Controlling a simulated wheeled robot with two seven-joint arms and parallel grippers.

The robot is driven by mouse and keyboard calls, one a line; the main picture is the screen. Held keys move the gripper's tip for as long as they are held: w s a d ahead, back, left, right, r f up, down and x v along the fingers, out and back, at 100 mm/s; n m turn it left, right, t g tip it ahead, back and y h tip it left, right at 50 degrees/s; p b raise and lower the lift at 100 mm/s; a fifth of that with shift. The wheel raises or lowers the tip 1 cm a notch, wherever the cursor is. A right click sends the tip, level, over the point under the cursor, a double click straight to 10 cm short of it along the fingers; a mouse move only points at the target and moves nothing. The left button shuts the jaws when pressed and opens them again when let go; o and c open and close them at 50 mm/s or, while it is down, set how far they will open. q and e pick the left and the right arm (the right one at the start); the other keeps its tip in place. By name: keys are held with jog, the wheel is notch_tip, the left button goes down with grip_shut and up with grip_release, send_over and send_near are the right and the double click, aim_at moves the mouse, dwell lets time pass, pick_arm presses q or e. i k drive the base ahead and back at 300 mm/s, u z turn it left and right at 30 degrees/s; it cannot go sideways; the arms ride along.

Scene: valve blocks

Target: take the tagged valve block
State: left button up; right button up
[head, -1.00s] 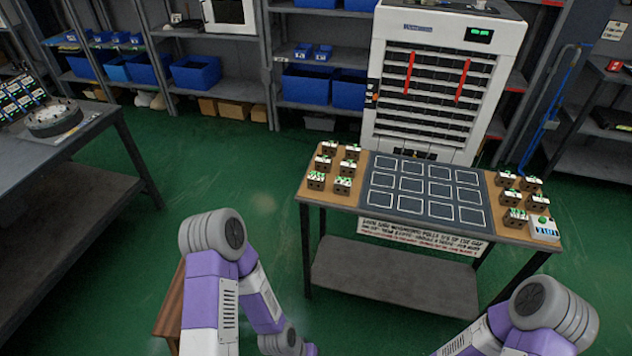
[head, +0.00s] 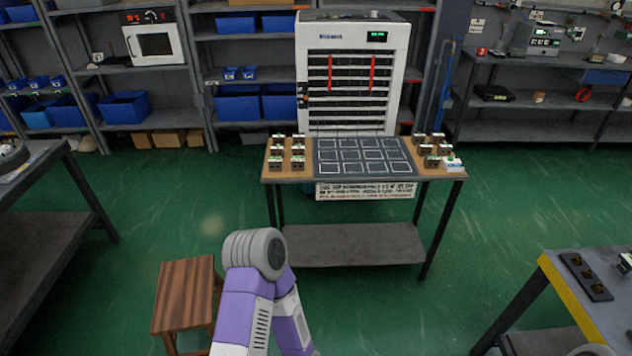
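Several small dark valve blocks with green and white tops stand on a wooden table (head: 437,176). One group of valve blocks (head: 276,162) is at its left end and another group of valve blocks (head: 431,161) is at its right end. A white item (head: 453,164) sits at the right front corner. I cannot tell at this size which block bears a tag. My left arm shows at the bottom centre, away from the table, but its gripper is out of frame. My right gripper is also out of frame.
A dark mat (head: 362,154) with white outlined squares lies empty between the block groups. A white cabinet (head: 352,75) stands behind the table. A wooden stool (head: 184,296) is front left, a yellow-edged bench (head: 560,285) front right. Green floor is open between them.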

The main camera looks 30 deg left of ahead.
aim_at(275, 164)
jog(key=z, duration=0.15)
jog(key=i, duration=0.8)
jog(key=u, duration=1)
jog(key=i, duration=1.15)
jog(key=u, duration=1.3)
